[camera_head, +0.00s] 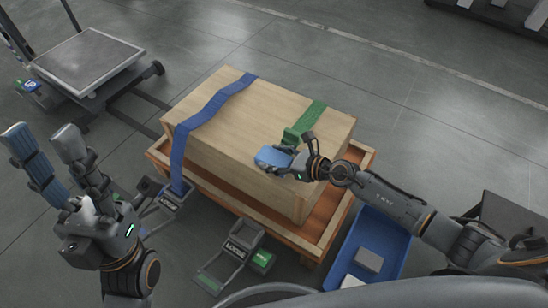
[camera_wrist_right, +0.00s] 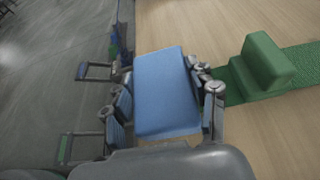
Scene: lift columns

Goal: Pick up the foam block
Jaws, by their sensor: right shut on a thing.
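My right gripper (camera_head: 290,160) is shut on a blue block (camera_head: 272,156), which I take as the foam block, over the front part of the wooden crate's top. In the right wrist view the blue block (camera_wrist_right: 167,92) sits between the two fingers of the right gripper (camera_wrist_right: 163,105), and its near end is hidden by my gripper body. I cannot tell whether the block touches the crate. My left gripper (camera_head: 42,138) is open and empty at the far left, fingers pointing up and apart.
The large wooden crate (camera_head: 240,135) stands on an orange-brown base (camera_head: 325,222), crossed by a blue strap (camera_head: 205,115) and a green strap (camera_head: 310,115) with a green block (camera_wrist_right: 262,62). A blue bin (camera_head: 388,240) holds grey blocks (camera_head: 369,260). A wheeled platform (camera_head: 85,62) stands back left.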

